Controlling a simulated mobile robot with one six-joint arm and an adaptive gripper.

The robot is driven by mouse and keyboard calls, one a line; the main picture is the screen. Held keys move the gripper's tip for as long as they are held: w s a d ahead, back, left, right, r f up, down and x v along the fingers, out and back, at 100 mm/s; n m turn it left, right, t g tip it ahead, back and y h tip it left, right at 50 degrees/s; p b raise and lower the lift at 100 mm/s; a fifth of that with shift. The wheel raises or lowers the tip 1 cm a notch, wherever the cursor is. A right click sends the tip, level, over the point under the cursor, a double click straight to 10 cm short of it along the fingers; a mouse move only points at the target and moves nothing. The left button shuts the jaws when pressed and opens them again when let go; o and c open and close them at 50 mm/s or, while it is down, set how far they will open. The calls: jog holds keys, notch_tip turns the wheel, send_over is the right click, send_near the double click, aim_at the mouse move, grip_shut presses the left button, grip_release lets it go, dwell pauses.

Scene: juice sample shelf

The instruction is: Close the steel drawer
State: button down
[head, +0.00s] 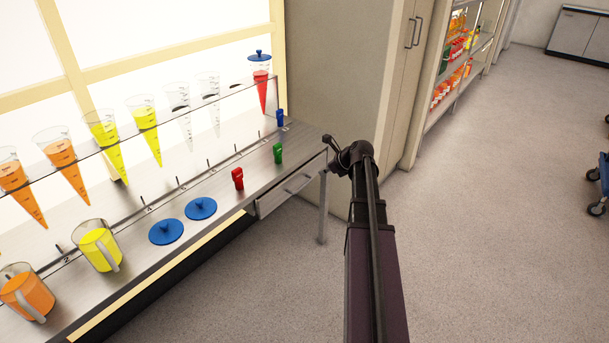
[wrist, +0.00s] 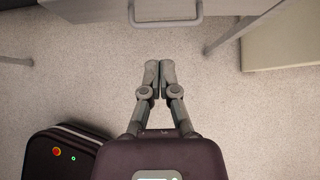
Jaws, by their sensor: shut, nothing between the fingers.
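The steel drawer (head: 288,193) sits under the right end of the counter, with a bar handle (head: 299,185) on its front. From these views I cannot tell how far out it is. In the wrist view the handle (wrist: 166,23) is at the top centre. My gripper (wrist: 159,64) is shut and empty, with its fingertips pointing toward the handle and a visible gap between them. In the head view my arm's end is just right of the drawer, and the fingers cannot be made out there.
The steel counter (head: 215,190) holds a red clip (head: 237,178), a green clip (head: 278,153), blue lids (head: 201,208) and juice jugs (head: 99,246). Cones of juice hang above. A table leg (head: 323,212) stands by the drawer.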

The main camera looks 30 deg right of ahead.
aim_at(295, 174)
jog(key=shift+w+f, duration=0.1)
jog(key=b+x, duration=0.2)
jog(key=x, duration=0.1)
jog(key=b+x, duration=0.2)
jog(key=x, duration=0.2)
jog(key=w+r+b+x, duration=0.1)
jog(key=b+x, duration=0.2)
jog(key=x, duration=0.1)
jog(key=shift+w+a, duration=0.6)
jog(key=shift+w, duration=0.35)
jog(key=shift+w+a, duration=0.2)
jog(key=shift+w, duration=0.4)
jog(key=shift+w+a, duration=0.2)
jog(key=shift+w, duration=0.35)
